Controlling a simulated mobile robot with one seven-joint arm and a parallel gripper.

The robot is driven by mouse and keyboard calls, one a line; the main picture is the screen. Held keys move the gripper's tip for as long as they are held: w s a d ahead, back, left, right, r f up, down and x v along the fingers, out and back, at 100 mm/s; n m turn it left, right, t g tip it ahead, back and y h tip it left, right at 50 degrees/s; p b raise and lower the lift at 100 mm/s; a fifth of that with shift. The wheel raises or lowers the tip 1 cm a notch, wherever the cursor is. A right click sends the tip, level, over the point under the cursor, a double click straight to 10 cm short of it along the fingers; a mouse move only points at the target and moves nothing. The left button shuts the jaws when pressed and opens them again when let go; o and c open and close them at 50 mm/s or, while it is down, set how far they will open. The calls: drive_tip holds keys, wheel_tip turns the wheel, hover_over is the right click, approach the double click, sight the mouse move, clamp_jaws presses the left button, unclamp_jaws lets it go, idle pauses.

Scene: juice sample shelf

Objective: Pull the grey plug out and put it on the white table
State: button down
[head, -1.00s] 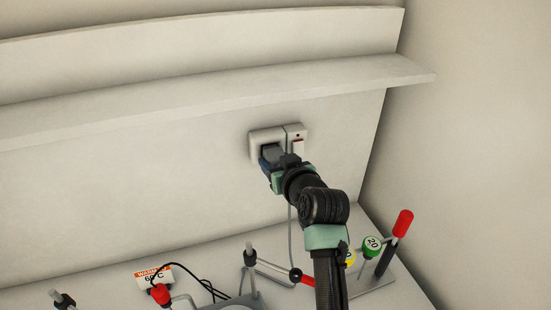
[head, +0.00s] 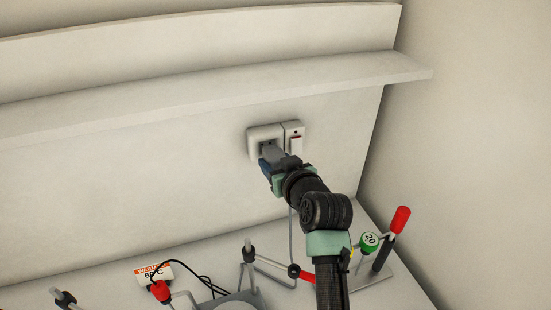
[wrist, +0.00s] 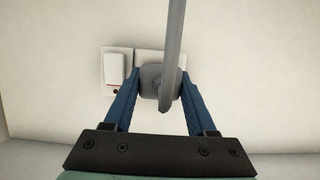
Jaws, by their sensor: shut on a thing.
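My gripper (head: 268,163) is shut on the plug. In the wrist view the blue fingers of my gripper (wrist: 160,88) hold the plug (wrist: 151,77) from both sides, and its grey cable (wrist: 174,40) passes in front. The white table (head: 110,291) lies below, along the wall.
A switch (head: 295,144) is beside the socket, and a shelf (head: 200,105) runs above. The table's left part looks clearer.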

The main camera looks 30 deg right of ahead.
drive_tip(key=shift+s+a+p, duration=0.15)
drive_tip(key=shift+s, duration=0.4)
drive_tip(key=shift+s+a+p, duration=0.15)
drive_tip(key=shift+s, duration=0.4)
